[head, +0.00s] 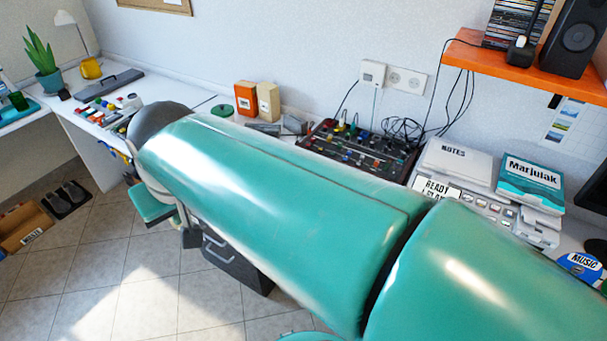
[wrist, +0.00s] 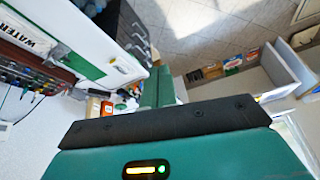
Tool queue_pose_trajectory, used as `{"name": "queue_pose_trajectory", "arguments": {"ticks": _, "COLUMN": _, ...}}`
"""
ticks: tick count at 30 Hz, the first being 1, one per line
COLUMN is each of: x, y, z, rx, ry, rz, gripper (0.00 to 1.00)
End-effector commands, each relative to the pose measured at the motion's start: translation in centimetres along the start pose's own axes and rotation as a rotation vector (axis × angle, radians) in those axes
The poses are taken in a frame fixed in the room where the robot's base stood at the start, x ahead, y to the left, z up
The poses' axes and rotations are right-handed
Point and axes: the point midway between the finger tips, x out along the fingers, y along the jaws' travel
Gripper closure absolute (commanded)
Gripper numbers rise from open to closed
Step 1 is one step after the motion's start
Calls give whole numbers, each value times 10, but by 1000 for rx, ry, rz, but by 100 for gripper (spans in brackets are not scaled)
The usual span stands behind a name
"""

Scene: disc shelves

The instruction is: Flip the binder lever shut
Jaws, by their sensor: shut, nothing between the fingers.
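My gripper (wrist: 158,85) shows in the wrist view as teal fingers beyond the dark edge of my wrist. It is shut and empty. In the head view my arm covers the middle of the desk. A white NOTES item (head: 455,160) and a teal-and-white item labelled Marjulak (head: 530,180) lie on the right part of the desk, apart from my gripper. A white WATER label (wrist: 28,35) is at the upper left of the wrist view. I cannot tell which thing is the binder, and no lever can be made out.
A mixer board (head: 360,150) with cables sits at the back of the desk. Orange and tan boxes (head: 256,100) stand beside it. An orange shelf (head: 535,75) with a speaker overhangs the right. A dark drawer unit (head: 235,265) stands below the desk. Tiled floor is open at left.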

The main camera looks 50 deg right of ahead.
Motion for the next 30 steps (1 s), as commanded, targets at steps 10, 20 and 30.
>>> {"name": "queue_pose_trajectory", "arguments": {"ticks": 10, "x": 30, "y": 95, "z": -119, "rx": 391, "ry": -169, "rz": 84, "gripper": 100}}
{"name": "queue_pose_trajectory", "arguments": {"ticks": 20, "x": 96, "y": 234, "z": -178, "rx": 772, "ry": -315, "rz": 128, "gripper": 100}}
{"name": "queue_pose_trajectory", "arguments": {"ticks": 30, "x": 180, "y": 407, "z": -154, "rx": 1177, "ry": -454, "rz": 141, "gripper": 100}}
